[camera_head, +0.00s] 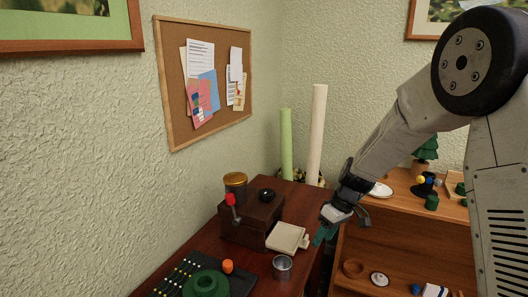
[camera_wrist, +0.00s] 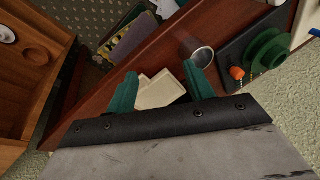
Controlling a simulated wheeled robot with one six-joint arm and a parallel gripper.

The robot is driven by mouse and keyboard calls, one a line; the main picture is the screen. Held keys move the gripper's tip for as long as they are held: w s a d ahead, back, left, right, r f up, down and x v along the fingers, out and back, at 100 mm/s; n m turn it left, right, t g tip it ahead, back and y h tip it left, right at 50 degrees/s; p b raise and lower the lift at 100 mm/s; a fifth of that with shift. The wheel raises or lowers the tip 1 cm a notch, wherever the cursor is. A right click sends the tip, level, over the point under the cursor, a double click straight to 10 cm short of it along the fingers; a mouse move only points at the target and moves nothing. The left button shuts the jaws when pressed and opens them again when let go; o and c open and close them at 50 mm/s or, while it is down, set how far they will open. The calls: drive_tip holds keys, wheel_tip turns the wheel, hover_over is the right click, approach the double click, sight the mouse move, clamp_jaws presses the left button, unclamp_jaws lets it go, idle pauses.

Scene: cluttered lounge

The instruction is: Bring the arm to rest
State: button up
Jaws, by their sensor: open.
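My gripper (camera_head: 328,232) hangs at the end of my grey arm, over the right edge of the dark wooden table (camera_head: 190,245). In the wrist view its two green fingers (camera_wrist: 160,90) stand wide apart with nothing held between them. A cream square tray (camera_head: 287,238) lies on the table just left of the gripper in the head view. In the wrist view the cream tray (camera_wrist: 158,92) shows beyond and between the fingers. I cannot tell the exact height of the gripper above the table.
A metal cup (camera_head: 282,267), a dark box with a red-knobbed lever (camera_head: 250,222), a gold-lidded jar (camera_head: 235,185) and a board with a green round piece (camera_head: 206,284) crowd the table. A wooden shelf (camera_head: 385,245) with small items stands right. A corkboard (camera_head: 205,80) hangs on the wall.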

drive_tip(key=s+d+r+m+h, duration=0.1)
drive_tip(key=s+d+r+m, duration=0.1)
drive_tip(key=s+r, duration=0.4)
drive_tip(key=s+d+r+m+t+h, duration=0.1)
drive_tip(key=s+r, duration=0.6)
drive_tip(key=s, duration=1)
drive_tip(key=s+d+r+m+h, duration=0.1)
drive_tip(key=s+d+r+m, duration=0.2)
drive_tip(key=s, duration=0.9)
wheel_tip(320, 180, up, 4)
drive_tip(key=shift+d+r+m+t+h, duration=0.1)
drive_tip(key=shift+d+m+t+h, duration=0.3)
drive_tip(key=shift+m, duration=0.6)
